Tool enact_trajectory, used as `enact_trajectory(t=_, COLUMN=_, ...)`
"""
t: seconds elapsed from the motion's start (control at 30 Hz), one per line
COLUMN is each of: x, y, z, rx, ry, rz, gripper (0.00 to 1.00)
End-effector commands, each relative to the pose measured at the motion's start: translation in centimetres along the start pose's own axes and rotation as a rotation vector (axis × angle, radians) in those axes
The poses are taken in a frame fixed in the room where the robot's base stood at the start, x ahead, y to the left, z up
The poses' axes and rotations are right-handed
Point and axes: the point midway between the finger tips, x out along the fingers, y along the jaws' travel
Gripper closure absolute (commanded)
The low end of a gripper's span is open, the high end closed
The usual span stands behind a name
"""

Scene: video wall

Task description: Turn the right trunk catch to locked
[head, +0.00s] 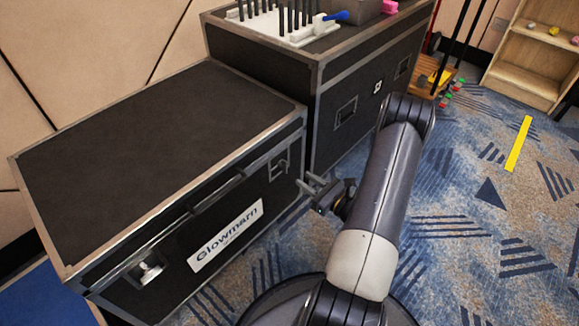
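The black trunk (150,140) with metal edges and a "Glowmarn" label (226,236) stands at left, lid closed. Its right catch (278,168) is on the front face near the right corner, small and partly dark; I cannot tell its turn position. The left catch (150,268) is a shiny metal piece near the front face's left end. My gripper (305,184) is just right of the right catch, its fingers pointing toward the trunk. The fingers look apart, with nothing visible between them. The gripper appears clear of the catch.
A taller black case (330,75) stands behind the trunk, with a white rack (300,38) and a blue-ended item on top. A wooden shelf (528,65) is at upper right. Patterned carpet (470,240) with a yellow strip (519,143) is open at right.

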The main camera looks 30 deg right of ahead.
Motion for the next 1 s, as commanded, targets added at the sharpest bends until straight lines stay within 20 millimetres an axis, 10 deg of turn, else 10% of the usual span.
enact_trajectory(t=0.43, x=7.2, y=0.1, z=-0.1, rx=-0.004, ry=0.000, rz=0.005, gripper=0.72)
enact_trajectory(t=1.0, x=8.2, y=0.1, z=0.0, rx=-0.001, ry=0.001, rz=0.002, gripper=0.82)
